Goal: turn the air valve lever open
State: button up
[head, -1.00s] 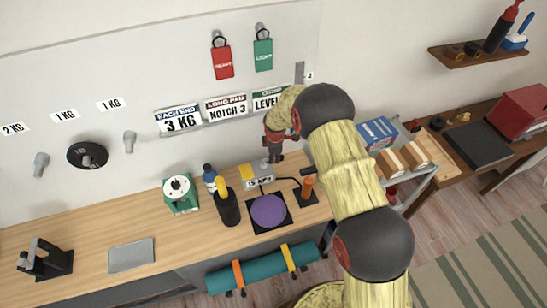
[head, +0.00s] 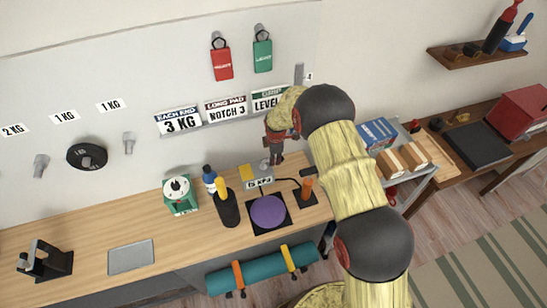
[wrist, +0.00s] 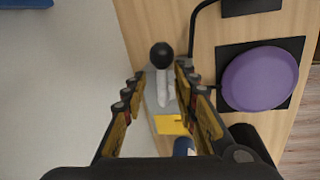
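The air valve lever (wrist: 162,90) is a pale grey bar with a black ball knob (wrist: 161,55), seen from above in the wrist view. It sits on a grey valve box with a yellow part (wrist: 171,124). In the head view the box (head: 260,183) stands on the bench by the wall, its label too small to read surely. My gripper (wrist: 160,76) is open, with one finger on each side of the lever and gaps visible. In the head view my gripper (head: 273,152) is above the back of the box, and the arm partly hides that area.
A purple round pad (head: 268,211) on a black plate lies in front of the box. The wall ledge (head: 215,121) is above.

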notch_tip(320, 180, up, 12)
jog(key=s, duration=0.2)
jog(key=shift+s+f, duration=0.15)
jog(key=shift+s, duration=0.05)
dwell(0.3)
jog(key=shift+d, duration=0.1)
dwell(0.3)
